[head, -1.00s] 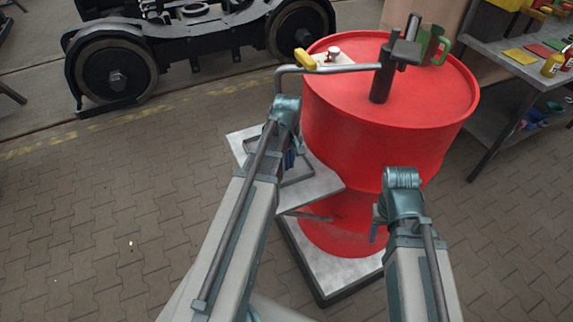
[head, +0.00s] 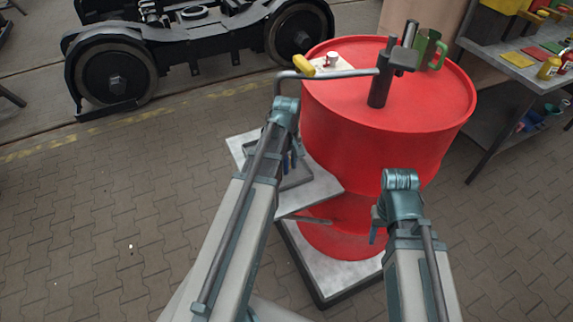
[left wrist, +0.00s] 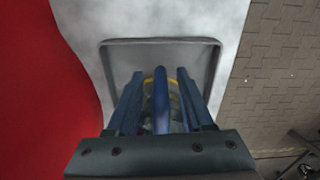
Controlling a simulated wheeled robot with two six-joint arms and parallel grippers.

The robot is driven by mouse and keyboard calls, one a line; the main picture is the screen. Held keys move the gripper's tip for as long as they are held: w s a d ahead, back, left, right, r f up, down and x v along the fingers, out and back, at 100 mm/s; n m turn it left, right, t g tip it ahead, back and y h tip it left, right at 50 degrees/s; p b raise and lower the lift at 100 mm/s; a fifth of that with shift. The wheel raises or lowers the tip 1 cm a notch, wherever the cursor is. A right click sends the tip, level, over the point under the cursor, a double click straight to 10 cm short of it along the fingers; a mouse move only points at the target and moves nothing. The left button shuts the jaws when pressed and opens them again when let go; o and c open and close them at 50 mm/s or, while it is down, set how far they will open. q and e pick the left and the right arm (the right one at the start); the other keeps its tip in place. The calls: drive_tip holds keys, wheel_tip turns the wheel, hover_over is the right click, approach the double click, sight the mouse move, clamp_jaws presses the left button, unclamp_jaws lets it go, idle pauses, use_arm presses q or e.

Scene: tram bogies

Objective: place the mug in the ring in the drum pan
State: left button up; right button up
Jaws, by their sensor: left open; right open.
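A grey shallow pan (left wrist: 205,60) with a rounded rim lies on a pale plate in the left wrist view; it also shows in the head view (head: 297,182), partly behind my left arm. My left gripper (left wrist: 160,103) is open over the pan. A blue upright piece with a yellow curved edge (left wrist: 161,85) stands between its fingers; I cannot tell whether it is a mug in a ring. A green mug (head: 432,50) stands on top of the red drum (head: 345,105), far from both grippers. My right gripper (head: 375,232) is open and looks empty, beside the drum's lower part.
A dark pump with a crank (head: 381,85) and yellow grip rises from the drum top. A board (head: 345,66) with a small white-and-red item lies there. A workbench (head: 490,52) with bottles stands at right, a bogie (head: 190,50) behind. The paved floor at left is clear.

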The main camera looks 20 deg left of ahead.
use_arm(q)
wheel_tip(320, 180, up, 11)
drive_tip(key=p, duration=1)
drive_tip(key=s+d+m, duration=0.6)
drive_tip(key=d+m, duration=0.1)
drive_tip(key=d, duration=0.3)
drive_tip(key=s+d+m+y, duration=0.1)
drive_tip(key=s+d+m, duration=0.5)
drive_tip(key=d, duration=0.5)
drive_tip(key=shift+s+d+f+m, duration=0.15)
drive_tip(key=shift+s+f+m, duration=0.1)
drive_tip(key=shift+m, duration=0.55)
